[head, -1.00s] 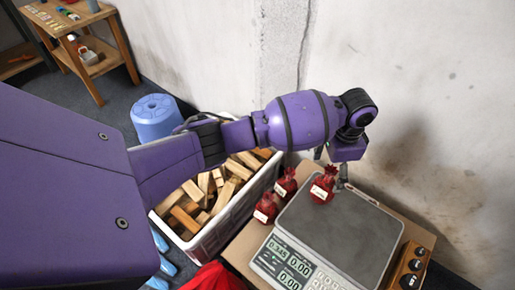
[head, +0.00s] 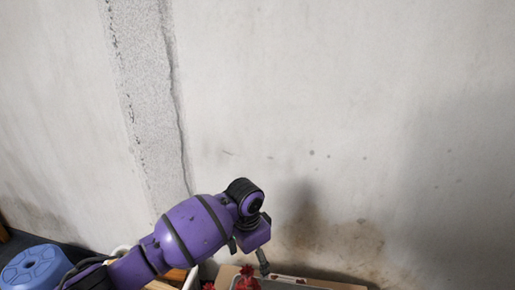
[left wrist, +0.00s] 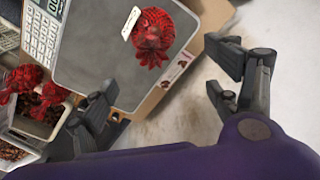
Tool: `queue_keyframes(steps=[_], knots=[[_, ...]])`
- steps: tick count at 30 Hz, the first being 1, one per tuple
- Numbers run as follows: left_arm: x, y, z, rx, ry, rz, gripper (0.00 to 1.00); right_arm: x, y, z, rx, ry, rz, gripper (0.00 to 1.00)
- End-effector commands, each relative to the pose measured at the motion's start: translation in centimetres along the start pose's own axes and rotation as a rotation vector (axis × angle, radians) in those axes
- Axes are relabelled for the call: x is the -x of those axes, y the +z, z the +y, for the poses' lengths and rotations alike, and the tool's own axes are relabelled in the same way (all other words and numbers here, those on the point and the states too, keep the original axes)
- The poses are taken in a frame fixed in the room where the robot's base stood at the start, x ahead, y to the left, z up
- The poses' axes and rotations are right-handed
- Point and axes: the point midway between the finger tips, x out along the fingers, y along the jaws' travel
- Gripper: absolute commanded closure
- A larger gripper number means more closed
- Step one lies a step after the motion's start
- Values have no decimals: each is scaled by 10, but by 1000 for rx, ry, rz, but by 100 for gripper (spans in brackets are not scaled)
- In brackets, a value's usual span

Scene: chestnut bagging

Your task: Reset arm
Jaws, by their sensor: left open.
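My left arm comes in from the lower left in the head view. My left gripper (head: 250,258) hangs at the bottom of that view, beside the top of a red bag (head: 246,272). In the left wrist view my left gripper (left wrist: 165,95) is open, with its fingers wide apart and nothing between the tips. A red net bag (left wrist: 152,38) with a white tag lies on the scale's grey plate (left wrist: 90,60), apart from the fingers. More red bags (left wrist: 22,82) show at the left of that view. My right gripper is not in view.
Below the scale are open containers (left wrist: 45,122) of chestnuts. A blue stool (head: 35,268) stands at the lower left of the head view. A bare stained wall (head: 330,120) rises close behind the scale.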

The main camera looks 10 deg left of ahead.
Motion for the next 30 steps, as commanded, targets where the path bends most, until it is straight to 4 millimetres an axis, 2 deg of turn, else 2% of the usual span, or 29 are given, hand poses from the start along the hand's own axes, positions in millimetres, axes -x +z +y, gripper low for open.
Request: queue_keyframes(steps=[4,7,10,14,17,20,26,30], knots=[[14,-46,-10,-6,-79,187,19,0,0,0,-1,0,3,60],[23,-71,-4,-9,-115,328,19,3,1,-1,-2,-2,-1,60],[25,-80,9,-2,-130,448,19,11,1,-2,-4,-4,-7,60],[23,-76,30,21,-134,564,19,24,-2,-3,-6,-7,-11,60],[20,-63,48,52,-132,644,19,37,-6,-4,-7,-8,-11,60],[20,-41,68,94,-131,715,19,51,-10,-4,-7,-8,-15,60],[26,18,102,197,-144,812,19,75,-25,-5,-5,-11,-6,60],[36,68,123,276,-167,846,19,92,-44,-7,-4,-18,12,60]])
